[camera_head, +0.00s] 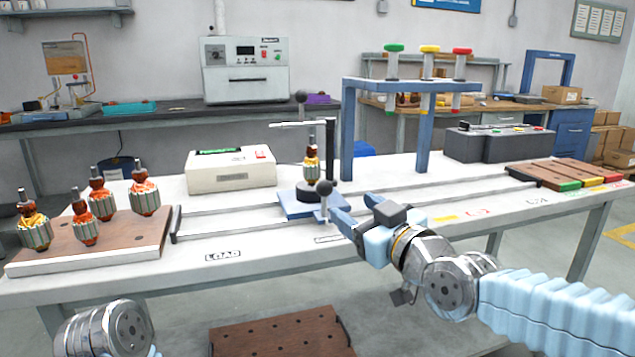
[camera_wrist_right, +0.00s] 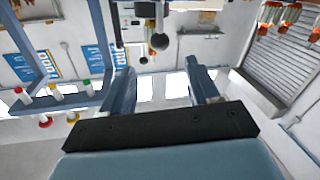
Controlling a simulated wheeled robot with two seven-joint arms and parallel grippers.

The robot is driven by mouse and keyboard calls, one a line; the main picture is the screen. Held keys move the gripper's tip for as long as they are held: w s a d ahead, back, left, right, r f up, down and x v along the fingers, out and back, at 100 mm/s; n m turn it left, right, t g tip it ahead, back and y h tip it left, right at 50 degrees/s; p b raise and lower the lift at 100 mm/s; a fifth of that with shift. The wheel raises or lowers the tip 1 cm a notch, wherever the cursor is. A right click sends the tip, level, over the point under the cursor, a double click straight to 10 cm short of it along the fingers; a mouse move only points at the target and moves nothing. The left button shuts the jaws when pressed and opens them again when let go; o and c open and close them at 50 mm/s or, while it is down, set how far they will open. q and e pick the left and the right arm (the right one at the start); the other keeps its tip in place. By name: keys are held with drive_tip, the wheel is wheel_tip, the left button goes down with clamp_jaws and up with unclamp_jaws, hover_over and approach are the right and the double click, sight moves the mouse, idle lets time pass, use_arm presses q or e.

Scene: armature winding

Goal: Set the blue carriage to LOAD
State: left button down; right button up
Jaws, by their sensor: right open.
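The blue carriage (camera_head: 291,207) sits on the rails in the middle of the table, with an armature (camera_head: 312,160) upright on it. A lever with a black ball knob (camera_head: 325,188) stands at its front edge. The LOAD label (camera_head: 222,255) is on the table front, left of the carriage. My right gripper (camera_head: 341,210) is open and empty, its fingertips just right of the knob; contact cannot be told. In the right wrist view the open fingers (camera_wrist_right: 163,85) have a dark ball knob (camera_wrist_right: 160,41) beyond them. My left gripper is out of view; only my left arm shows.
A wooden board (camera_head: 95,246) with several armatures lies at the left end of the rails (camera_head: 235,223). A blue frame (camera_head: 347,130) with coloured knobs stands behind the carriage, right of a white box (camera_head: 231,172). The rails left of the carriage are clear.

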drive_tip(key=p, duration=0.3)
hover_over(320, 212)
drive_tip(key=shift+s, duration=0.1)
drive_tip(key=shift+b, duration=0.3)
clamp_jaws()
